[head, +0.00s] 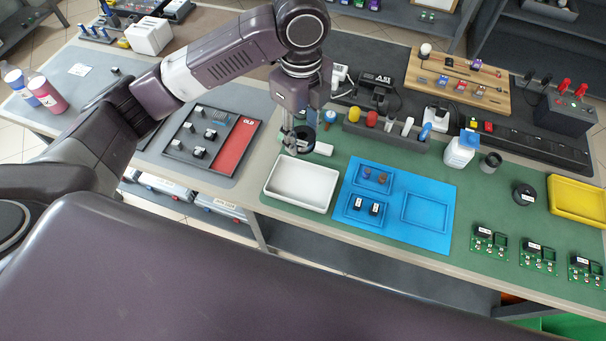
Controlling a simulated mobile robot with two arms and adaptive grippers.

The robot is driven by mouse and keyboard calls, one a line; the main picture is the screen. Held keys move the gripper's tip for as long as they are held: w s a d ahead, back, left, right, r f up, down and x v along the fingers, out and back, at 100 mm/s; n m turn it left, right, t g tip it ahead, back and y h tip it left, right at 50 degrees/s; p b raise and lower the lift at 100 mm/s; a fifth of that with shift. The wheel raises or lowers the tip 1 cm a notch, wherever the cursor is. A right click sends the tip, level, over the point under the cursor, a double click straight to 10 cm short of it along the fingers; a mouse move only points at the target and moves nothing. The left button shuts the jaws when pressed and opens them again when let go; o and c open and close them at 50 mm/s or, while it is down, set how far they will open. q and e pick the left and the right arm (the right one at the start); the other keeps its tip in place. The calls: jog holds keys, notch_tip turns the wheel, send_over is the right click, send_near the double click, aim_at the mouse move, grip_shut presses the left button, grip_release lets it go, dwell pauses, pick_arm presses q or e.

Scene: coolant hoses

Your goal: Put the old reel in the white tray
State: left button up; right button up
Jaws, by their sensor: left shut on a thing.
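The white tray (301,184) lies on the green mat at the near edge of the bench, and it looks empty. My left gripper (294,138) points down just behind the tray's far rim. It is shut on a dark round thing (305,136) that looks like a reel, partly hidden by the fingers. I cannot tell whether the reel touches the mat. Another black reel (523,195) with a pale label lies on the right of the mat. My right gripper is out of view.
A blue mat (402,236) with small trays sits right of the white tray. A white bottle (461,149) and a grey bin (385,133) stand behind. A black and red tray (237,143) lies left. Green boards (489,241) and a yellow tray (577,203) are at right.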

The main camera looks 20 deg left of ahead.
pick_arm(q)
jog(key=p, duration=0.2)
send_over(302, 184)
notch_tip(302, 184, down, 13)
jog(key=shift+r, duration=0.15)
jog(key=shift+f, duration=2.7)
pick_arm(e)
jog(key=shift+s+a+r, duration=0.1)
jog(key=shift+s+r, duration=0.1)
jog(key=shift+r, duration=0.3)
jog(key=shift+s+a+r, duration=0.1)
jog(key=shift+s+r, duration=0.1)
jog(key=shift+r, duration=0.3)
pick_arm(q)
jog(key=shift+f, duration=0.1)
jog(key=o, duration=1.3)
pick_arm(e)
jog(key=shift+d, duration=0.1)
